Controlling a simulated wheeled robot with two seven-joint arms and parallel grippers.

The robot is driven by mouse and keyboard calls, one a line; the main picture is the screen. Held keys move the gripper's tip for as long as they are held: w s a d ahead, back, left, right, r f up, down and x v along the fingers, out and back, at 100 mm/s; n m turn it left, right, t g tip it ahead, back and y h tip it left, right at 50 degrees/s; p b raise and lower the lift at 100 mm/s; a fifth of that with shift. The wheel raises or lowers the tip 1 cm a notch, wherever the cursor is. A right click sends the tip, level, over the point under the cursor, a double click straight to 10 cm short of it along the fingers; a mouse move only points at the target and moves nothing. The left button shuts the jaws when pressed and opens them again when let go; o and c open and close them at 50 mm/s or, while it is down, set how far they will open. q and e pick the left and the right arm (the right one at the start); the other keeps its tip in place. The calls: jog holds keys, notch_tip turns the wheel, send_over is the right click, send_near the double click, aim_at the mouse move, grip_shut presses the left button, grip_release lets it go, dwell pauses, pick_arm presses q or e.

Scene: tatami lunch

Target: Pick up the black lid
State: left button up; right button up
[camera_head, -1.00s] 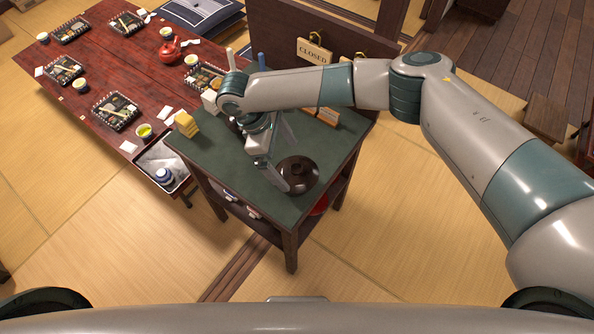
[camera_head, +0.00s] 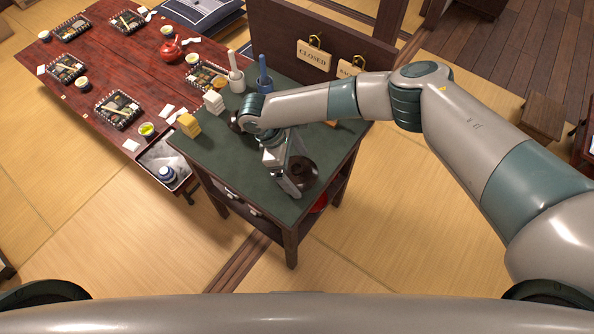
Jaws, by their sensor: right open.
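The black lid (camera_head: 308,174) is a round dark disc lying on the green top of the small cart (camera_head: 235,165), near its front right corner. My right gripper (camera_head: 292,187) hangs over the left part of the lid and hides some of it. It is open and pointed downward. I cannot tell whether its fingers touch the lid. My left gripper is not in view.
Yellow (camera_head: 188,125) and white (camera_head: 214,102) stacks stand at the cart's left edge. A white upright holder (camera_head: 237,80) and a blue one (camera_head: 265,82) stand at the back, before a dark panel with a CLOSED sign (camera_head: 314,55). A low red table (camera_head: 105,65) with trays lies left.

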aim_at(299, 170)
jog(key=c, duration=0.8)
jog(key=shift+r, duration=0.1)
jog(key=shift+c, duration=0.2)
jog(key=shift+r+b, duration=0.35)
jog(key=shift+r, duration=0.1)
jog(key=r, duration=0.1)
jog(key=r+b, duration=0.1)
jog(key=r, duration=0.1)
jog(key=shift+s+d, duration=0.2)
jog(key=shift+s, duration=0.05)
jog(key=s+d+r+b, duration=0.3)
jog(key=s+d+r, duration=0.4)
jog(key=s, duration=0.1)
jog(key=shift+s+b, duration=0.2)
jog(key=shift+b, duration=0.15)
